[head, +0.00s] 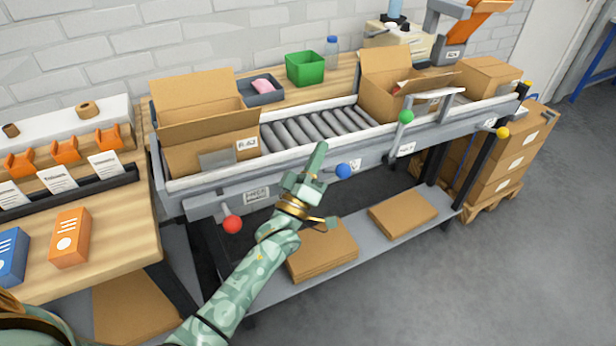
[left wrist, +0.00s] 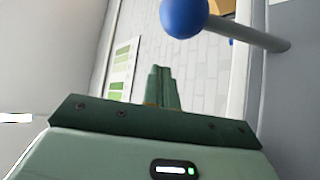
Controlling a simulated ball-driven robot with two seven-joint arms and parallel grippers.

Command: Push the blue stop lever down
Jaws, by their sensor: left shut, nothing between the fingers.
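The blue stop lever has a round blue knob (head: 343,171) on a short grey rod. It sticks out from the conveyor's front rail near the middle. In the left wrist view the blue knob (left wrist: 184,15) is at the top, with its rod running right to a grey surface. My left gripper (head: 319,151) is shut and empty, with its fingers together. In the head view it is just left of the knob, with a small gap between them. The shut fingers also show in the left wrist view (left wrist: 161,76), below the knob. My right gripper is not in view.
Other levers on the conveyor rail (head: 385,150) have a red knob (head: 232,224), a green knob (head: 407,117) and a yellow knob (head: 502,133). Open cardboard boxes (head: 208,157) stand on the conveyor. A lower shelf (head: 358,232) holds flat cartons. Grey floor is clear at the right.

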